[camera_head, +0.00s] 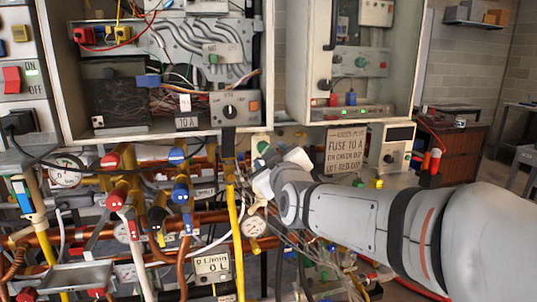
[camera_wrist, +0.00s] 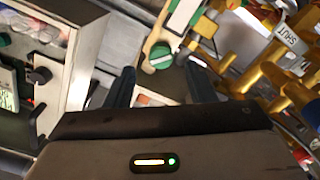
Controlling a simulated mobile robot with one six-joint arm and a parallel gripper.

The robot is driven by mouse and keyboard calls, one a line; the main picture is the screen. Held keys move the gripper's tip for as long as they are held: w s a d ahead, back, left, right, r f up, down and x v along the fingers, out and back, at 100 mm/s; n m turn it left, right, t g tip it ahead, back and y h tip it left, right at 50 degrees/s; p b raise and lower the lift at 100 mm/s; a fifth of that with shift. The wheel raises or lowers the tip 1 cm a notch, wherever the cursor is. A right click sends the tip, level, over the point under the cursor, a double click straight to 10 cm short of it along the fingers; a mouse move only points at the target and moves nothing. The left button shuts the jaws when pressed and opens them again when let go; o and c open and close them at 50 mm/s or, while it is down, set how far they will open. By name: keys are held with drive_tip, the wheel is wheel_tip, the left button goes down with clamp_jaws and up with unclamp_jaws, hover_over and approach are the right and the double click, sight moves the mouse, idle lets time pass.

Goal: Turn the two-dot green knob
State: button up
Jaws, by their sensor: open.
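A green round knob (camera_wrist: 161,55) with a pale bar across it sits on a cream plate in the wrist view, just beyond and between my fingertips. My gripper (camera_wrist: 162,76) is open, its two dark fingers apart and nothing between them. In the head view a green knob (camera_head: 263,147) shows on a cream part below the cabinets, just above my gripper (camera_head: 262,178), whose fingers are hard to make out.
Yellow and copper pipes with red valve handles (camera_head: 115,200) and blue valve handles (camera_head: 180,192) crowd the left. In the wrist view, yellow valves (camera_wrist: 270,75) lie right and a box with a black knob (camera_wrist: 40,76) left.

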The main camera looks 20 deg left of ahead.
drive_tip(key=v, duration=0.3)
drive_tip(key=shift+s+d, duration=0.15)
drive_tip(key=shift+s, duration=0.15)
drive_tip(key=s+d+f+m+g+h+p, duration=0.25)
drive_tip(key=d+f, duration=0.25)
drive_tip(key=d, duration=0.4)
drive_tip(key=s+d+f+m+g+h+p, duration=0.1)
drive_tip(key=d+f+m+g+h+p, duration=0.2)
drive_tip(key=d, duration=0.5)
drive_tip(key=s+d+f+m+g+h+p, duration=0.1)
drive_tip(key=s+d+f+m+g+h, duration=0.1)
drive_tip(key=s+d, duration=0.5)
drive_tip(key=s+d+f+m+g+h+p, duration=0.1)
drive_tip(key=s+d+f+m+g, duration=0.4)
drive_tip(key=s, duration=0.5)
drive_tip(key=shift+d+f+h, duration=0.55)
drive_tip(key=shift+d+f, duration=0.25)
drive_tip(key=shift+d, duration=0.35)
